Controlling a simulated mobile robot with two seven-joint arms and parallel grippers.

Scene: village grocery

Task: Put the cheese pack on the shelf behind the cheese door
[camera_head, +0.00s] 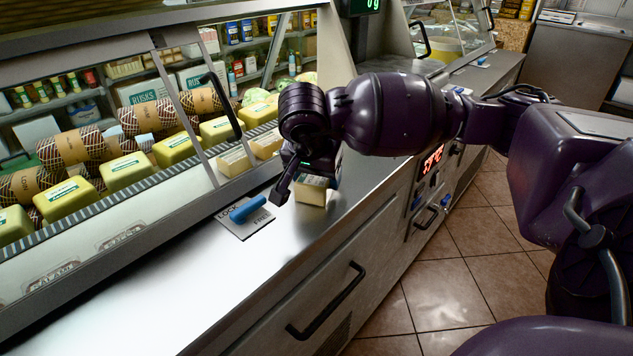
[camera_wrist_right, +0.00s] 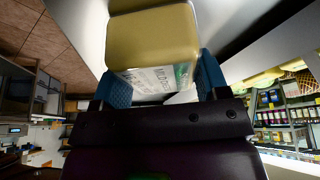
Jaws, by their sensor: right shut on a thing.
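My right gripper (camera_head: 300,186) is shut on a pale yellow cheese pack (camera_head: 312,192). It holds the pack over the steel counter, close to the surface; I cannot tell if they touch. In the right wrist view the yellow pack (camera_wrist_right: 152,38), with its white and green label, sits between the two blue finger pads of the gripper (camera_wrist_right: 163,82). A glass door with a black handle (camera_head: 226,106) is on the display case, left of my gripper. Similar packs (camera_head: 234,160) lie on the shelf behind. I cannot tell which door is the cheese door. My left gripper is not in view.
A blue lever (camera_head: 248,209) sits on a plate marked LOCK and FREE (camera_head: 245,222) on the counter (camera_head: 180,285), beside the gripper. Several yellow packs (camera_head: 126,171) and netted rolls (camera_head: 74,147) fill the case at left. A drawer handle (camera_head: 328,302) sticks out from the counter front.

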